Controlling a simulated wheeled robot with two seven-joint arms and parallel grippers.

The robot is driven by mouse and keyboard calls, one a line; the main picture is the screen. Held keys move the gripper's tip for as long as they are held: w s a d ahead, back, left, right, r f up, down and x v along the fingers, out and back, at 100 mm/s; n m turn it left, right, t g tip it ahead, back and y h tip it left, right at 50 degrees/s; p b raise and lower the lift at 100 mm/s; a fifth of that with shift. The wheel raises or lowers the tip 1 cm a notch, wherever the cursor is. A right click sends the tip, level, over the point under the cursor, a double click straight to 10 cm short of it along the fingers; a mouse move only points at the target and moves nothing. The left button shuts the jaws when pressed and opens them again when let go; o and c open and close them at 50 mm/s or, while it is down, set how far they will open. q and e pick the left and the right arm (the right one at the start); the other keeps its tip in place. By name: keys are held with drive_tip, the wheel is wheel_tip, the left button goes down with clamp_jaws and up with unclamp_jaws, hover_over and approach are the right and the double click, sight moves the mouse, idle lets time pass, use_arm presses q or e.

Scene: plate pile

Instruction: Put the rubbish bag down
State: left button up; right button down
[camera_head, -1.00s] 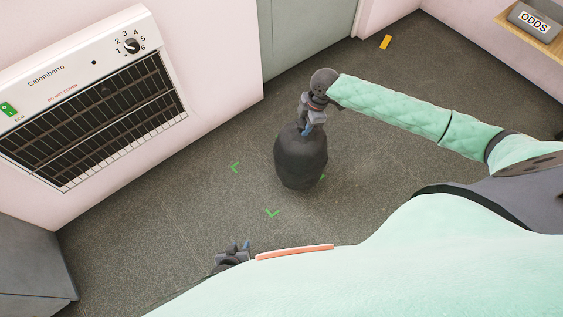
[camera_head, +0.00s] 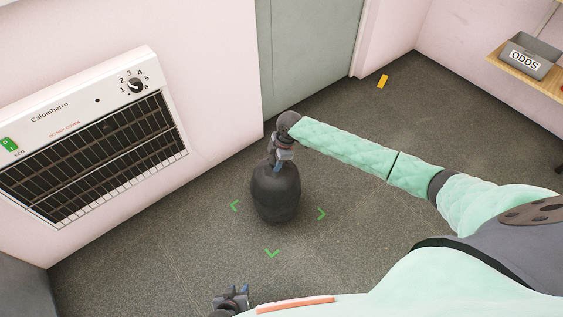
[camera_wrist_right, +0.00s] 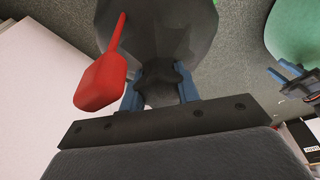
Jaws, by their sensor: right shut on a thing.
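The rubbish bag (camera_head: 277,198) is black and hangs upright below my right gripper (camera_head: 277,165). That gripper is shut on its gathered neck. Green corner marks (camera_head: 271,253) lie on the floor, and the bag appears between the left and right ones, above the front one. I cannot tell whether its base touches the floor. The right wrist view shows the bag neck (camera_wrist_right: 160,82) between blue fingers, with the dark bag (camera_wrist_right: 170,30) beyond. My left gripper (camera_head: 236,293) is low in the head view, empty, its fingers apart.
A white heater (camera_head: 90,140) is on the left wall, and a grey door (camera_head: 310,55) stands behind. A yellow piece (camera_head: 383,81) lies on the floor. An ODDS bin (camera_head: 527,60) sits on a shelf at right. A red paddle-shaped piece (camera_wrist_right: 102,80) overlaps the bag in the wrist view.

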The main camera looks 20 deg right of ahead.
sight(276, 186)
drive_tip(key=shift+w+f, duration=0.1)
drive_tip(key=shift+f, duration=1.9)
drive_tip(key=c, duration=1)
unclamp_jaws()
drive_tip(key=shift+f, duration=0.1)
